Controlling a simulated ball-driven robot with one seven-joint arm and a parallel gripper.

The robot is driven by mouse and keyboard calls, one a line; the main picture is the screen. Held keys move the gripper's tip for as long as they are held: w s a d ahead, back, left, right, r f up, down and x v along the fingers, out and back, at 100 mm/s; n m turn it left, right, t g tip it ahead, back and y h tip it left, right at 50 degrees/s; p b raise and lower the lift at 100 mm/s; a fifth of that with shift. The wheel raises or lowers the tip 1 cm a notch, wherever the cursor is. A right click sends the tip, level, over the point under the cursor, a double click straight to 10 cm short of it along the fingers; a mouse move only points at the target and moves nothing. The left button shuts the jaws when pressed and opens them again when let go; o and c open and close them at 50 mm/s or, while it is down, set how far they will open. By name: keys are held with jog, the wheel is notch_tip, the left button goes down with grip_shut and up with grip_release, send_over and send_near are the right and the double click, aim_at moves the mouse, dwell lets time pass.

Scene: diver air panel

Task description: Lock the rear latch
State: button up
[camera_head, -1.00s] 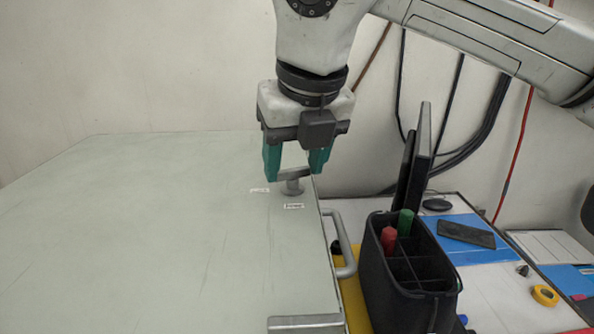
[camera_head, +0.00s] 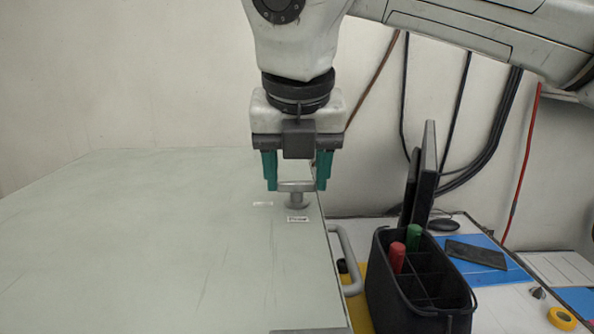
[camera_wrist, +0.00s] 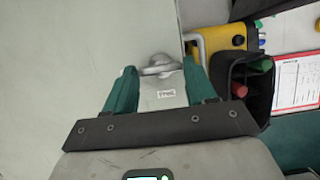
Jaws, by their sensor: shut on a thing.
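The rear latch (camera_head: 297,187) is a grey bar handle on a short round post, standing on the pale lid (camera_head: 150,245) near its right edge. My gripper (camera_head: 296,184) points down with its green fingers at the two ends of the handle, shut on it. In the wrist view the latch (camera_wrist: 160,65) lies between the fingertips. The handle runs roughly left to right in the head view. Two small white labels lie on the lid beside it, one at its left (camera_head: 263,203) and one in front (camera_head: 298,219).
A curved grab handle (camera_head: 349,262) sticks out from the lid's right side. A black caddy (camera_head: 418,290) with a red and a green item stands just right of it. A grey bar (camera_head: 312,331) shows at the lid's near edge. The lid's left side is clear.

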jog(key=o, duration=1)
jog(key=shift+o, duration=0.2)
jog(key=shift+r, duration=0.15)
jog(key=v, duration=1)
jog(key=shift+r, duration=0.25)
jog(key=shift+s, duration=0.2)
